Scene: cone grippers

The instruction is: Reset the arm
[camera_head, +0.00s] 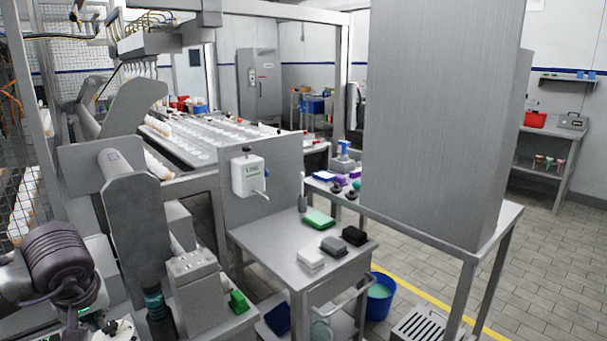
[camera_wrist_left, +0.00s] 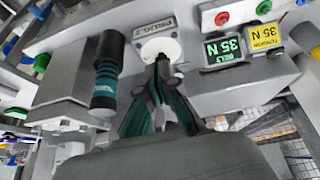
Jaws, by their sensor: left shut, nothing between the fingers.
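My left gripper (camera_wrist_left: 162,66) shows in the left wrist view with its dark, teal-sided fingers drawn together at the tips. Nothing is held between them. The tips are in front of a round white disc (camera_wrist_left: 158,48) on a grey machine panel; I cannot tell whether they touch it. In the head view my left gripper (camera_head: 92,316) is low at the left edge, beside the grey machine, and partly hidden by its dark ridged wrist. My right gripper is in neither view.
A dark cylinder with a teal band (camera_wrist_left: 105,82) stands close left of the fingers. Green and yellow "35 N" labels (camera_wrist_left: 226,50) and coloured buttons (camera_wrist_left: 236,14) are to the right. A steel table (camera_head: 262,243) carries several small blocks. A blue bucket (camera_head: 378,297) stands on the floor.

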